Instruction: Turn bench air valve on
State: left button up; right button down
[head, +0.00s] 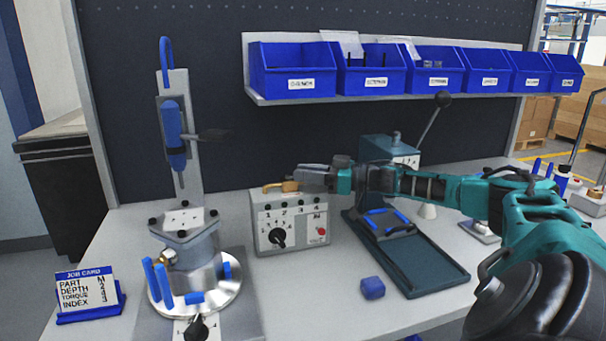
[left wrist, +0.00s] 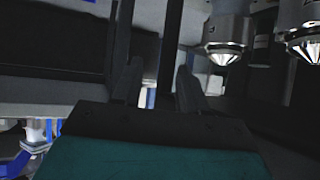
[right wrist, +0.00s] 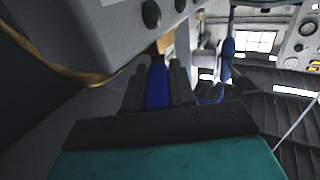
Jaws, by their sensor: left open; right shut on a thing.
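The bench air valve shows as a brass part (head: 281,186) on top of the grey control box (head: 291,232) in the head view. In the right wrist view its blue handle (right wrist: 157,90) lies between my fingers, with a bit of brass (right wrist: 166,44) just beyond it. My right gripper (head: 302,179) reaches in from the right over the box top and is shut on the blue handle. In the head view the gripper hides the handle. My left gripper (left wrist: 160,85) shows only in the left wrist view, open and empty.
A fixture with a round metal base (head: 225,292) stands left of the box. A blue block (head: 372,288) and a dark green tray (head: 432,272) lie to the right. A job card (head: 88,288) stands at the front left. Blue bins (head: 291,70) line the shelf above.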

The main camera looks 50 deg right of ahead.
dwell(0.3)
jog(key=c, duration=1)
grip_release()
jog(key=shift+r, duration=0.15)
notch_tip(320, 180, up, 20)
jog(key=p, duration=0.4)
jog(key=shift+c, duration=0.4)
